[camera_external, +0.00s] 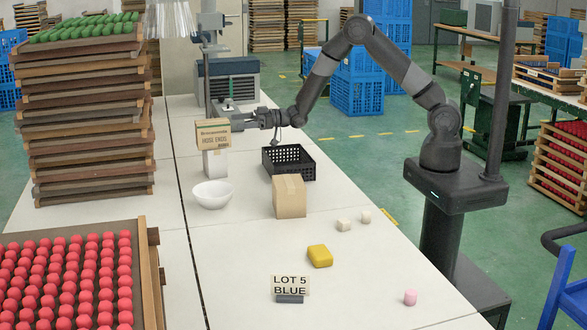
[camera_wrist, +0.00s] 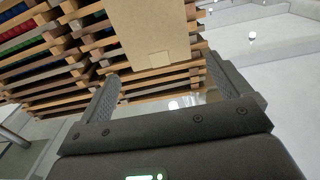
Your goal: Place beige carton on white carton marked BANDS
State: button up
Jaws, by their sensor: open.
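The beige carton (camera_external: 212,134), with dark print reading HOSE ENDS, sits level directly above the white carton (camera_external: 214,164) and appears to rest on it. The white carton stands upright on the table; I cannot read its marking. My gripper (camera_external: 240,125) is at the beige carton's right side, level with it. In the wrist view, the beige carton (camera_wrist: 155,30) shows ahead, between and beyond the spread fingers of my gripper (camera_wrist: 160,72). The gripper is open; whether a finger still touches the carton I cannot tell. The white carton is not visible in the wrist view.
A white bowl (camera_external: 212,194) stands in front of the white carton. A black crate (camera_external: 288,163) and a brown box (camera_external: 289,197) are to the right. A yellow block (camera_external: 320,256) and a LOT 5 BLUE sign (camera_external: 290,286) are nearer. Tray stacks (camera_external: 85,110) rise left.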

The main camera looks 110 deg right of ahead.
jog(key=s+a+r+m+g+h, duration=0.1)
jog(key=s+a+r+g, duration=0.2)
jog(key=s+a+r, duration=0.4)
jog(key=s+a+r+g+h, duration=0.2)
jog(key=s+a+r+g, duration=0.15)
jog(key=a+r, duration=0.4)
jog(key=s+a+g+y, duration=0.1)
jog(key=s+a, duration=0.3)
jog(key=s, duration=0.6)
jog(key=s+a+r+g+y, duration=0.1)
jog(key=s+a+g, duration=0.2)
jog(key=s, duration=0.7)
jog(key=s+a+r+n+g+y, duration=0.1)
jog(key=s+a+g, duration=0.1)
jog(key=s+a, duration=0.5)
jog(key=s, duration=0.4)
jog(key=shift+a+r, duration=0.2)
jog(key=shift+a, duration=0.05)
